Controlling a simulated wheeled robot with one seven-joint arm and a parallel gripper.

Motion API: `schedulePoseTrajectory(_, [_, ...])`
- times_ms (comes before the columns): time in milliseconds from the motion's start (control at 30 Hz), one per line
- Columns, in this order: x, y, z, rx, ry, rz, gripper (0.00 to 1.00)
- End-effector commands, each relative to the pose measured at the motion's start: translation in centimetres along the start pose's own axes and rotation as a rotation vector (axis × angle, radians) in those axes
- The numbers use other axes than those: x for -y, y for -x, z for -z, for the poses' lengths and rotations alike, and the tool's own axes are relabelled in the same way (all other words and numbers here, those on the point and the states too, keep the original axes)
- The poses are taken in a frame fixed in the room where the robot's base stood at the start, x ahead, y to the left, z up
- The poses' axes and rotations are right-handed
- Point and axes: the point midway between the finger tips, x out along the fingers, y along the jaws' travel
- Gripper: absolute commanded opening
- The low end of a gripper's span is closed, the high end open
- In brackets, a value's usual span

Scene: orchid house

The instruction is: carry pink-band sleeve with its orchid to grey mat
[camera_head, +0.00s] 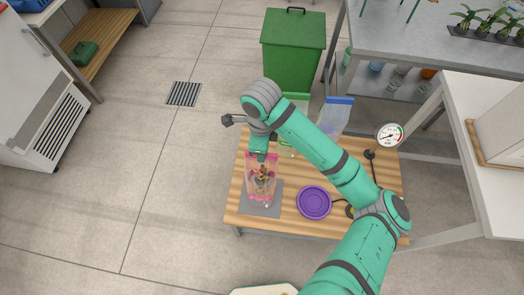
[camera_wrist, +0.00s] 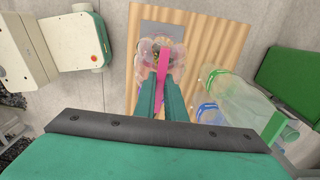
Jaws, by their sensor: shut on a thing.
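The pink-band sleeve (camera_head: 262,185) is a clear plastic sleeve with a pink band near its top. A brownish plant, partly blurred by the plastic, shows inside it. My gripper (camera_head: 259,156) is shut on the sleeve's upper rim, with the sleeve hanging roughly upright below. In the wrist view, the gripper (camera_wrist: 164,80) pinches the sleeve's pink band (camera_wrist: 165,57). The mat also shows beyond the sleeve in the wrist view (camera_wrist: 165,28). I cannot tell whether the sleeve's base touches the mat.
On the wooden table (camera_head: 288,228) are a purple saucer (camera_head: 314,203) right of the mat, a round gauge (camera_head: 389,135), a blue-band sleeve (camera_head: 337,115) and a green-band sleeve (camera_wrist: 222,78). A green bin (camera_head: 292,55) stands behind.

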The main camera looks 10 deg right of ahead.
Motion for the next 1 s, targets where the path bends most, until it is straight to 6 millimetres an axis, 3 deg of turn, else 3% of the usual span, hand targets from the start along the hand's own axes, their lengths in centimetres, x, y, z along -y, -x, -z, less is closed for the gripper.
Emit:
schedulePoseTrajectory(867, [0.0, -0.74, 0.01, 0.0, 0.0, 0.0, 0.0])
schedulePoseTrajectory(900, [0.0, -0.74, 0.01, 0.0, 0.0, 0.0, 0.12])
schedulePoseTrajectory(1000, [0.01, -0.74, 0.01, 0.0, 0.0, 0.0, 0.32])
